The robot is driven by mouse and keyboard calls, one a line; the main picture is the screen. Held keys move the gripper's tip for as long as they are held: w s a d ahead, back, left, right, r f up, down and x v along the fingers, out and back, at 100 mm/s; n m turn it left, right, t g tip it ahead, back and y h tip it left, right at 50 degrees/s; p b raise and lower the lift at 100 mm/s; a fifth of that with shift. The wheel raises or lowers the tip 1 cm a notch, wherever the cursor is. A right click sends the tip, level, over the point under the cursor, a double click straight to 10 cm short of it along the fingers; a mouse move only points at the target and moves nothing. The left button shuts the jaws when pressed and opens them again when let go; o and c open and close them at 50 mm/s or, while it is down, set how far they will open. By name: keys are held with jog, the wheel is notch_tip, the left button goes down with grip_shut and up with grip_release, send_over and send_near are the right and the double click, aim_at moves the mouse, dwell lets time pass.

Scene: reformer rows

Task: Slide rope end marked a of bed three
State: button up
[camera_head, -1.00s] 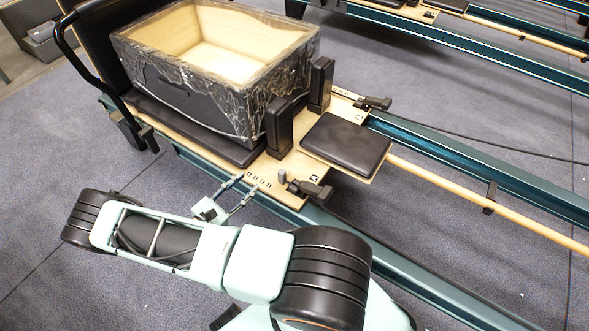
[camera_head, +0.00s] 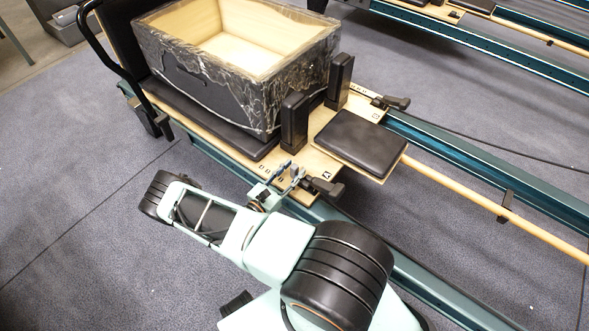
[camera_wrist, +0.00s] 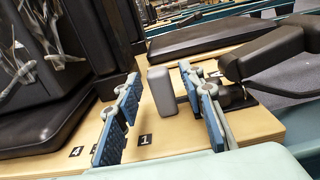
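A grey rounded block (camera_wrist: 162,91), which looks like the rope end, sits on the light wood board (camera_wrist: 185,133). A short dark piece joins it to a black clamp (camera_wrist: 235,96), also visible in the head view (camera_head: 326,188). A small tag beside the clamp (camera_head: 327,175) seems to read A. My gripper (camera_wrist: 163,100) is open, with blue pads on either side of the block in the wrist view. I cannot tell whether they touch it. In the head view my gripper (camera_head: 284,174) is over the board, hiding the block.
An open wooden box (camera_head: 235,85) wrapped in dark marbled film stands on the carriage. Black shoulder posts (camera_head: 294,122) and a black headrest (camera_head: 358,143) are near my gripper. A teal rail (camera_head: 440,286) runs to the lower right. Grey floor is clear at left.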

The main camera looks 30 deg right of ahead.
jog(key=shift+w+d, duration=0.2)
jog(key=shift+d, duration=0.4)
grip_shut()
